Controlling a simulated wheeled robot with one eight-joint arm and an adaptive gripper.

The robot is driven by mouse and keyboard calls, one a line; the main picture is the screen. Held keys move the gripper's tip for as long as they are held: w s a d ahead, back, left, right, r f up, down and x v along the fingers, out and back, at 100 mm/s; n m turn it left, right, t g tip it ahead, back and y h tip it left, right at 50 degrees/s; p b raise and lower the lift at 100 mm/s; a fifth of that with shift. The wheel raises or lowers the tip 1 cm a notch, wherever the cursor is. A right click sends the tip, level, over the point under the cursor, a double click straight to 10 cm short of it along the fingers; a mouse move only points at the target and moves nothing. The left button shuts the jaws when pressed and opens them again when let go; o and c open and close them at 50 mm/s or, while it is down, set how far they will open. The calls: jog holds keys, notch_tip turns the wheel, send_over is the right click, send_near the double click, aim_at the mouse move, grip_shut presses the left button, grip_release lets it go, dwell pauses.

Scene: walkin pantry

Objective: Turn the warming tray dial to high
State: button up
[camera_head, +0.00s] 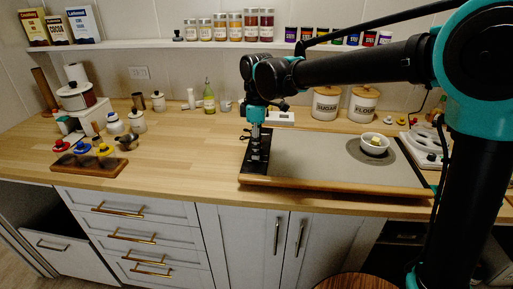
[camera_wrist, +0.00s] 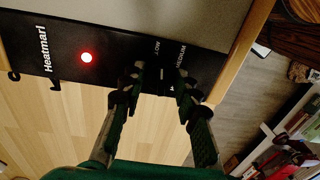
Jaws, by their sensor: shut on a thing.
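The warming tray (camera_head: 310,160) lies on the counter, with a grey top, a wooden front edge and a black control panel (camera_head: 257,160) at its left end. In the head view my gripper (camera_head: 256,130) is over the panel.
A white bowl (camera_head: 374,147) stands on the tray's right part. Sugar and flour canisters (camera_head: 326,104) stand behind it. Bare counter (camera_head: 190,150) lies left of the tray.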

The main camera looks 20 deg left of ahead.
jog(key=m, duration=1.3)
jog(key=shift+m+y, duration=0.4)
jog(key=m, duration=0.6)
jog(key=shift+s+d+t, duration=0.1)
jog(key=shift+t, duration=0.3)
jog(key=m, duration=0.6)
jog(key=shift+m, duration=0.4)
jog(key=o, duration=1.2)
jog(key=shift+c, duration=0.2)
notch_tip(320, 180, up, 12)
jog(key=shift+s+d, duration=0.2)
jog(key=shift+d, duration=0.15)
